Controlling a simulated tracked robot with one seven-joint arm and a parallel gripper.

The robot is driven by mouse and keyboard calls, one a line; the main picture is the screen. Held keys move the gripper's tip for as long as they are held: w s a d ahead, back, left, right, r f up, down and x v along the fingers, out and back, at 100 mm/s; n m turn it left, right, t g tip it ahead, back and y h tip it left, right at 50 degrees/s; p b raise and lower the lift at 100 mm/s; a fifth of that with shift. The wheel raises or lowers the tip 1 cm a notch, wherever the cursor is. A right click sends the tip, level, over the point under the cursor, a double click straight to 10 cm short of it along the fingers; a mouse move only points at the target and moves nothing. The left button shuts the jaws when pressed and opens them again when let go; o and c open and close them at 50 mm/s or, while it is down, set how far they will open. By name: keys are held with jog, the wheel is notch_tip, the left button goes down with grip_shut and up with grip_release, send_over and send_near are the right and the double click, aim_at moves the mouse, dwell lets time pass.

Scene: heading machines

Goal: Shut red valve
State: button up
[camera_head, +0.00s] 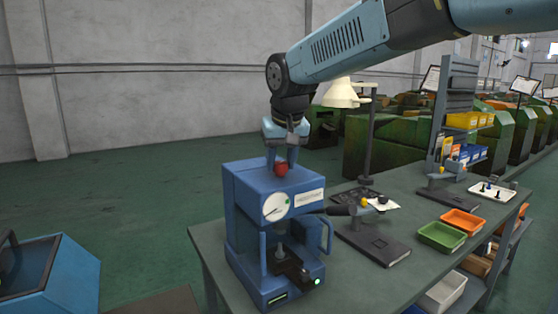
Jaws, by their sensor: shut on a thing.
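The red valve (281,169) is a small red knob on top of a blue machine (242,192) with a round white dial on its front. The machine stands upright at the near left end of the workbench. My gripper (281,160) points down from above and is shut on the red valve. The fingers cover the upper part of the valve, so its turn position cannot be told.
The bench (360,268) holds a green tray (442,237), an orange tray (463,222) and a lamp (344,94) behind the machine. A blue box-like unit (70,285) stands at the lower left. Green floor lies open to the left.

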jog(key=m+h, duration=0.1)
jog(key=m, duration=0.1)
jog(key=m+h, duration=0.1)
jog(key=m, duration=0.2)
jog(key=shift+s+a+f+m, duration=0.1)
jog(key=shift+a+m, duration=0.05)
jog(key=shift+m, duration=0.15)
dwell(0.5)
jog(key=o, duration=1.1)
jog(key=shift+c, duration=0.2)
jog(key=v, duration=1.4)
jog(key=shift+a, duration=0.15)
jog(key=shift+f, duration=0.15)
